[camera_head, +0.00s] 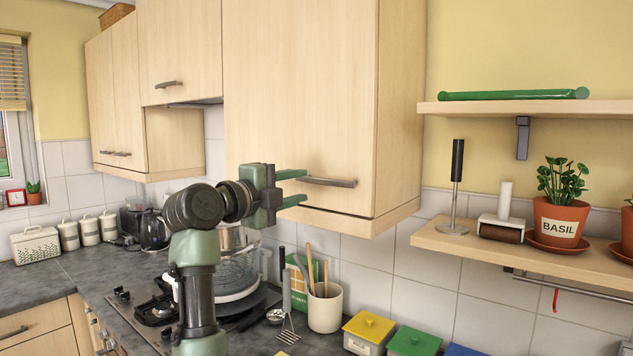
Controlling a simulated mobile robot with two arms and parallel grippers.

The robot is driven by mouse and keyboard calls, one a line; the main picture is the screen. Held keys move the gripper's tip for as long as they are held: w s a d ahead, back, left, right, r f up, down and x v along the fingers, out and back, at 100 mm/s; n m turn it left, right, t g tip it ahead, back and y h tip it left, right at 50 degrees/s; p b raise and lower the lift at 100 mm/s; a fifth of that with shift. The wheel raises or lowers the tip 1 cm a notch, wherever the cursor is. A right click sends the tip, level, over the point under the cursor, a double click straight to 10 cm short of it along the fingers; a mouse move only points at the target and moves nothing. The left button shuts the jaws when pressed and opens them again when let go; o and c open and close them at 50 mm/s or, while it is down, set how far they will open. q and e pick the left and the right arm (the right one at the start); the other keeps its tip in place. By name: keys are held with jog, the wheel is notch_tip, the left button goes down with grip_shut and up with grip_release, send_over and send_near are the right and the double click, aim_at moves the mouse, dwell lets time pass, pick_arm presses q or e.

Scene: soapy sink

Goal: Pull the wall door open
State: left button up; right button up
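The wall door (298,85) is a pale wood cabinet door in the upper middle of the head view. It looks shut. Its dark bar handle (330,182) lies level near the lower edge. My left gripper (306,186) reaches up from below left, with two green fingers spread apart, one above the other. The handle's left end shows between the fingertips; I cannot tell whether they touch it. My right gripper is not in view.
Other wall cabinets (114,95) hang to the left. Shelves (540,109) with a basil pot (560,220) are on the right. Below, the counter holds a utensil pot (325,309), a hob (157,308) and coloured boxes (412,341). The space before the door's upper part is clear.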

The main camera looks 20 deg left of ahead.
aim_at(321, 182)
pick_arm(q)
jog(key=p+x, duration=0.3)
jog(key=x, duration=0.2)
jog(key=shift+w+d+r, duration=0.15)
jog(key=shift+w+d, duration=0.1)
jog(key=shift+w, duration=0.05)
jog(key=shift+w+d, duration=0.15)
jog(key=shift+w, duration=0.5)
jog(key=shift+f, duration=0.2)
grip_shut()
jog(key=shift+f, duration=0.1)
